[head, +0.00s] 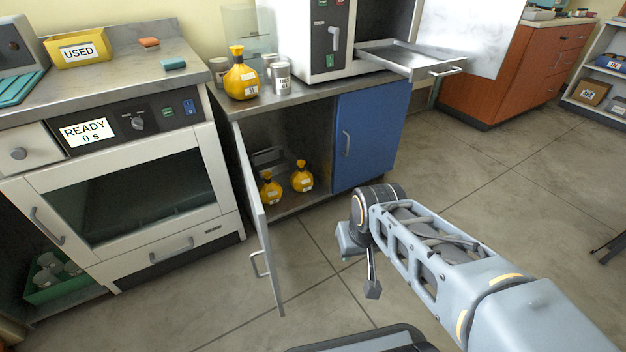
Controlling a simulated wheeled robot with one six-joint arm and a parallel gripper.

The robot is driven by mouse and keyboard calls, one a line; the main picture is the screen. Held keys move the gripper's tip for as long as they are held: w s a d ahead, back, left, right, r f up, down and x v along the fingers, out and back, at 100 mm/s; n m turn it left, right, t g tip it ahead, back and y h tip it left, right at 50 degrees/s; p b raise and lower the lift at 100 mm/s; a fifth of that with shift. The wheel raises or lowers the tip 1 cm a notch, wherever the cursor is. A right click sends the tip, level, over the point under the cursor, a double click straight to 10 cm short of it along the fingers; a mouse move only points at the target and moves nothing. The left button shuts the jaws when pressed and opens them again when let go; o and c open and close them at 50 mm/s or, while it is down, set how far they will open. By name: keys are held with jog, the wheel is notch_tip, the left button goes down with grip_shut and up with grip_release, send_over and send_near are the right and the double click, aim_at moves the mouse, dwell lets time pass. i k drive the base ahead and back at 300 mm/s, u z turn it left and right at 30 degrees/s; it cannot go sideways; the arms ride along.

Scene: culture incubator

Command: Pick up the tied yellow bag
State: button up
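A tied yellow bag (240,80) with a knotted neck and a small white label stands upright on the grey counter, left of the white machine. Two more tied yellow bags stand inside the open lower cabinet, one on the left (270,191) partly behind the door edge and one on the right (301,177). My gripper (359,270) is over the floor in front of the blue door, to the right of and apart from all the bags. Its two fingers look spread, with nothing between them.
The open cabinet door (258,225) juts toward me, left of my gripper. The blue door (368,135) is shut. Metal cans (279,78) stand close beside the counter bag. A metal tray (398,57) sticks out from the machine. The floor (470,170) to the right is clear.

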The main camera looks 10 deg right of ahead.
aim_at(301, 180)
jog(key=z, duration=1.25)
jog(key=i, duration=1.85)
jog(key=u, duration=3.2)
jog(key=i, duration=0.5)
jog(key=u, duration=0.05)
